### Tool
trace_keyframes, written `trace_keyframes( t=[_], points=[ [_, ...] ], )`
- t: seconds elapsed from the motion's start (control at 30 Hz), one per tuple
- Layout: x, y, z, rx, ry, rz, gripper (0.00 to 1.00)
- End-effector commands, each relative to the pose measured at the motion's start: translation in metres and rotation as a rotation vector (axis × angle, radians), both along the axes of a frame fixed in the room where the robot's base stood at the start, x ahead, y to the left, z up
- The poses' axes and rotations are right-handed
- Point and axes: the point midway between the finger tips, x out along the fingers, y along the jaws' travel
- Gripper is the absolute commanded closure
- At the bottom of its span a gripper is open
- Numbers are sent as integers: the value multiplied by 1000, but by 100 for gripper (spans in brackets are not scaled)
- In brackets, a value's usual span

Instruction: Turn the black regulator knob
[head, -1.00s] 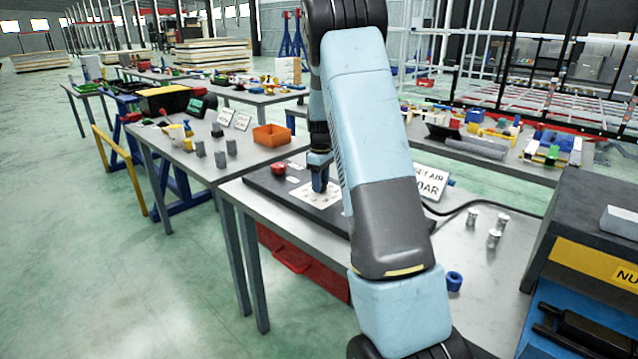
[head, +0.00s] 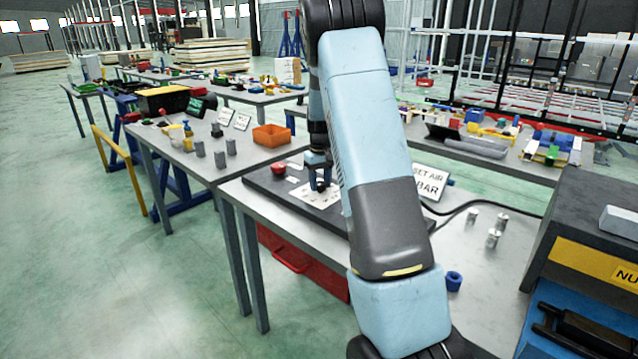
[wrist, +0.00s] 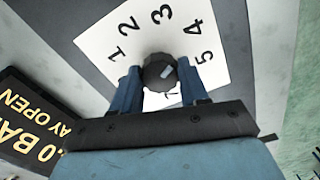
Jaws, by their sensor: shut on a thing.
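The black regulator knob (wrist: 159,72) sits in the middle of a white dial plate (wrist: 118,38) with the numbers 1 to 5, in the wrist view. A light mark shows on the knob's face. My gripper (wrist: 160,84) has its two blue fingers on either side of the knob, shut on it. In the head view, my gripper (head: 320,183) points down over the dark panel (head: 268,185); the knob is hard to make out there. My arm hides the panel's right part.
A red button (head: 279,168) is on the panel, left of my gripper. A sign reading "SET AIR ... BAR" (head: 432,184) stands right of my arm. Small metal cylinders (head: 494,238) and a blue ring (head: 453,281) are on the table. An orange bin (head: 272,135) is behind.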

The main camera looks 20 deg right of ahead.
Motion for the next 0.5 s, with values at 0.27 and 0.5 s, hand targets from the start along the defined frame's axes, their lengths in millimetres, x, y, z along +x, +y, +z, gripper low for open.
trace_keyframes(
  t=[0.27,0.5],
  points=[
    [-3,1,-3,2,10,-263,86],
    [-3,1,-3,0,10,-483,86]
  ],
)
